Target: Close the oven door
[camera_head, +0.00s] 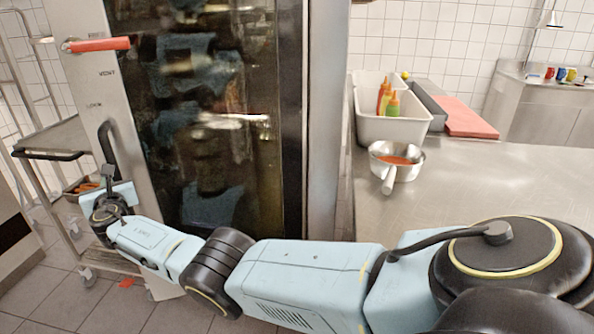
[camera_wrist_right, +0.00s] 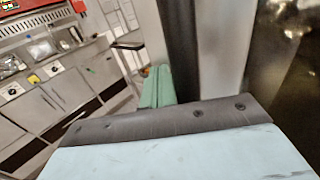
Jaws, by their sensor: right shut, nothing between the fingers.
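The oven door (camera_head: 215,120) is a tall dark glass panel with a silver frame strip on its left, which carries a red lever handle (camera_head: 97,44) and a black curved handle. Whether the door is ajar or flush cannot be told. My right arm reaches across the door's lower part from the right. Its gripper (camera_head: 109,172) is at the silver strip, below the black handle, partly hidden by the wrist. In the right wrist view the green fingers (camera_wrist_right: 157,86) are together and empty, beside a grey metal edge; contact is unclear. My left gripper is out of view.
A wheeled rack (camera_head: 50,150) with trays stands left of the oven. A steel counter (camera_head: 480,170) on the right holds a white bin (camera_head: 395,127) with bottles, a metal pan (camera_head: 410,172) and a red board (camera_head: 465,117). Tiled floor shows at lower left.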

